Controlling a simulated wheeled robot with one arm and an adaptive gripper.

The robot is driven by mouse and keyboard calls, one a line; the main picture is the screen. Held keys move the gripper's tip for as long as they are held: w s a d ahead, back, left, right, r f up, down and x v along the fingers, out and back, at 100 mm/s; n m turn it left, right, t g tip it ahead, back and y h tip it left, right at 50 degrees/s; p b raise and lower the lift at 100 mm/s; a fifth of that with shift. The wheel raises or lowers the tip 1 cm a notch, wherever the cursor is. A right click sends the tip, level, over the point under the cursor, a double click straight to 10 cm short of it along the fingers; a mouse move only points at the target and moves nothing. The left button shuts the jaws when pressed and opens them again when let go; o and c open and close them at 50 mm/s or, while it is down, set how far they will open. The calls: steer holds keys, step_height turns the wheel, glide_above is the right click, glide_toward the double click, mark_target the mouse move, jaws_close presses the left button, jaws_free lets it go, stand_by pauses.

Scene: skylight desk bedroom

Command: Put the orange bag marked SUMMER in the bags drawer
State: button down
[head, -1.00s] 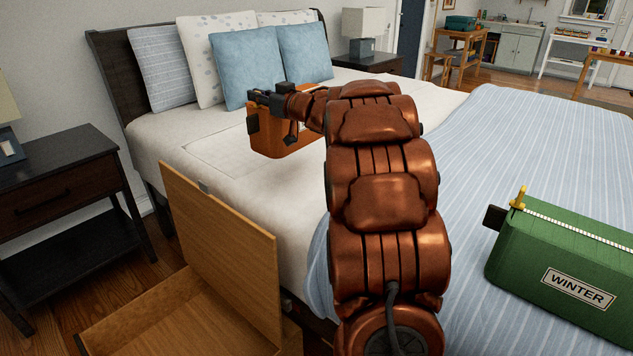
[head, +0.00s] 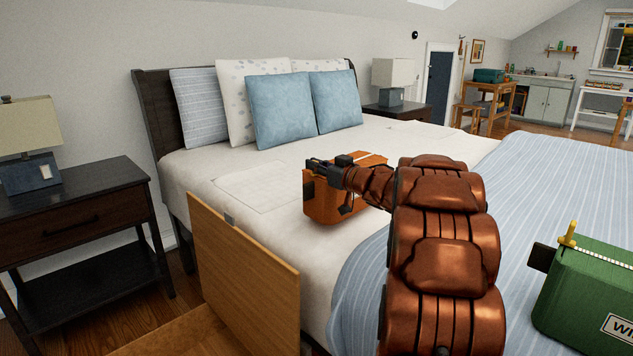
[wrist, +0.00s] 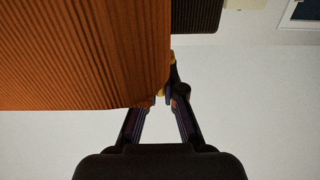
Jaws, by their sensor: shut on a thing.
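The orange bag (head: 325,203) is in the head view, at or just above the white bed; I cannot tell whether it touches the bedding. My gripper (head: 318,168) is at the bag's upper left and shut on it. In the wrist view the ribbed orange side of the bag (wrist: 85,50) fills the upper left, and my gripper's fingers (wrist: 162,98) meet at its edge by a small yellow part. No SUMMER mark shows. The open wooden drawer (head: 245,275) is at the lower left, its front panel upright beside the bed; its inside is mostly cut off.
A green bag (head: 590,290) with a partly cut-off label lies on the striped blanket (head: 570,190) at right. A dark nightstand (head: 75,215) with a lamp stands left of the bed. Pillows (head: 280,108) rest at the headboard.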

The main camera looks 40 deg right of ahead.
mark_target(302, 172)
step_height(302, 172, down, 3)
steer(key=shift+f+b, duration=0.2)
steer(key=shift+b, duration=0.35)
steer(key=c, duration=1.3)
jaws_free()
steer(key=shift+f, duration=0.1)
